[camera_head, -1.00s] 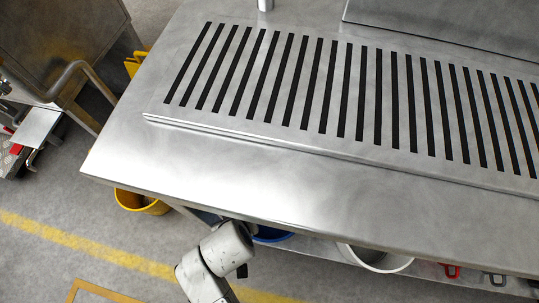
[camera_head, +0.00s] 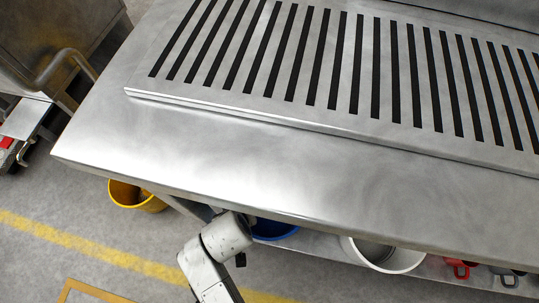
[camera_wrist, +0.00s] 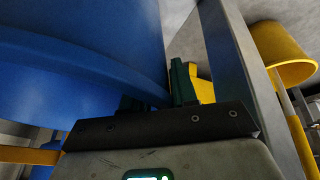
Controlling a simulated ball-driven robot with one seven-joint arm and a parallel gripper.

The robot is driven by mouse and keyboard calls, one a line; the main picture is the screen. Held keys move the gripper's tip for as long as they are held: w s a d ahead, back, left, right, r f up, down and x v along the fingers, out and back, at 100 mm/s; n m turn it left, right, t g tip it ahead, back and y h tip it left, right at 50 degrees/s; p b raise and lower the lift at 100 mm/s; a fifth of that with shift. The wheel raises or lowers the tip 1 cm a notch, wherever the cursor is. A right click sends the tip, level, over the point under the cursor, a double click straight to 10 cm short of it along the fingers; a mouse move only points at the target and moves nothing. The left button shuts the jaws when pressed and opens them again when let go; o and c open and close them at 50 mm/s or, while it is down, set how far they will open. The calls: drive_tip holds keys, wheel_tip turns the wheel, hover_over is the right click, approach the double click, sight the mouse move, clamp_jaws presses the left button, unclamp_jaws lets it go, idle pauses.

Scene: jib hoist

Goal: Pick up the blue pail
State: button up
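The blue pail (camera_head: 274,230) shows under the front edge of the steel table in the head view, mostly hidden by the tabletop. In the wrist view the blue pail (camera_wrist: 80,60) is very close and fills the upper left. My gripper (camera_wrist: 157,97) has one dark green finger standing just right of the pail's edge. The other finger shows only as a dark stub below the pail and is largely hidden. The fingers look apart; contact with the pail is unclear. In the head view my gripper is hidden under the table, behind my arm.
The slotted steel tabletop (camera_head: 150,150) overhangs the pails. A yellow pail (camera_head: 137,197) stands left of the blue one, and a white pail (camera_head: 400,262) stands right. Red clips (camera_head: 459,268) lie farther right. A table leg (camera_wrist: 262,90) runs close right of my gripper.

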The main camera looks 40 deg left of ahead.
clamp_jaws()
idle(1.2)
